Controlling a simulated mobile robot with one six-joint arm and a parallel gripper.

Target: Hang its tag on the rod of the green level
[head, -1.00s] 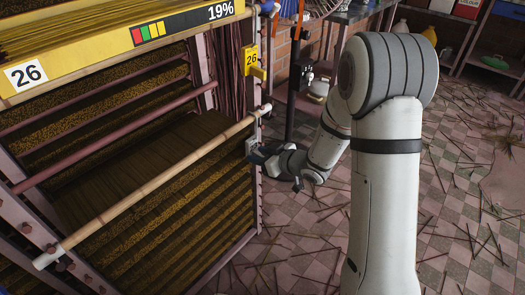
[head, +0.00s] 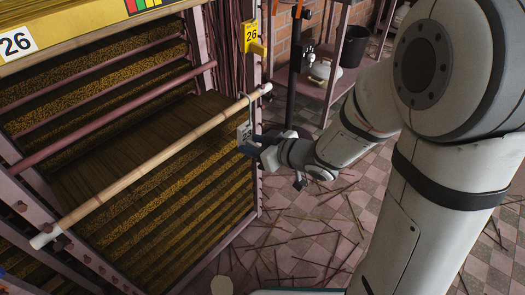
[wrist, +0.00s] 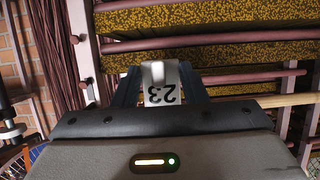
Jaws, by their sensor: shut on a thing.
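In the head view my gripper (head: 256,143) is shut on this tag (head: 243,132), just below the right end of a pale bamboo rod (head: 150,158). A thin wire hook (head: 247,103) rises from the tag to the rod. I cannot tell whether it rests over the rod or only passes beside it. The rod slants across the front of the rack. No green level is clearly marked on it.
The rack (head: 204,60) holds stacked layers of incense, with a mauve rod (head: 120,120) behind the bamboo one. A yellow 26 plate (head: 251,36) is on its right post. A black bucket (head: 351,46) stands behind. Loose sticks lie on the checkered floor.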

